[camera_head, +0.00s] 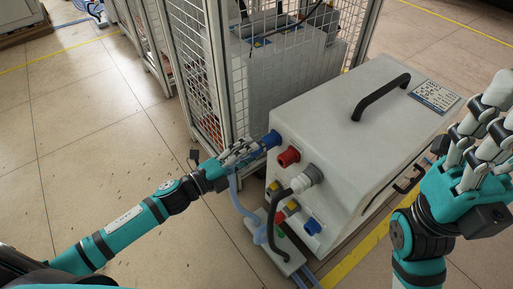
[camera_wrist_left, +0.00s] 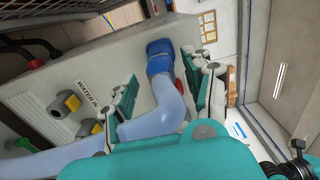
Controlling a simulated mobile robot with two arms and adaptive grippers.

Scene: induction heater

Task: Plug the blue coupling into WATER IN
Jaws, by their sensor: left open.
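The blue coupling (camera_head: 272,139) is at the upper left of the heater's front face in the head view. In the left wrist view the blue coupling (camera_wrist_left: 160,58) has a pale blue hose (camera_wrist_left: 172,98) bending away from it. Its end appears to be against the panel, but the joint is not clearly visible. My left gripper (camera_head: 250,150) is open beside the coupling. In the wrist view the fingers of my left gripper (camera_wrist_left: 165,92) stand apart on either side of the hose. A WATER IN label (camera_wrist_left: 87,95) is on the panel. My right gripper (camera_head: 485,125) is open and empty at the right.
Yellow fittings (camera_head: 292,205) are lower on the white heater (camera_head: 350,150). A mesh cage (camera_head: 210,80) stands behind my left gripper. Floor at the left is clear.

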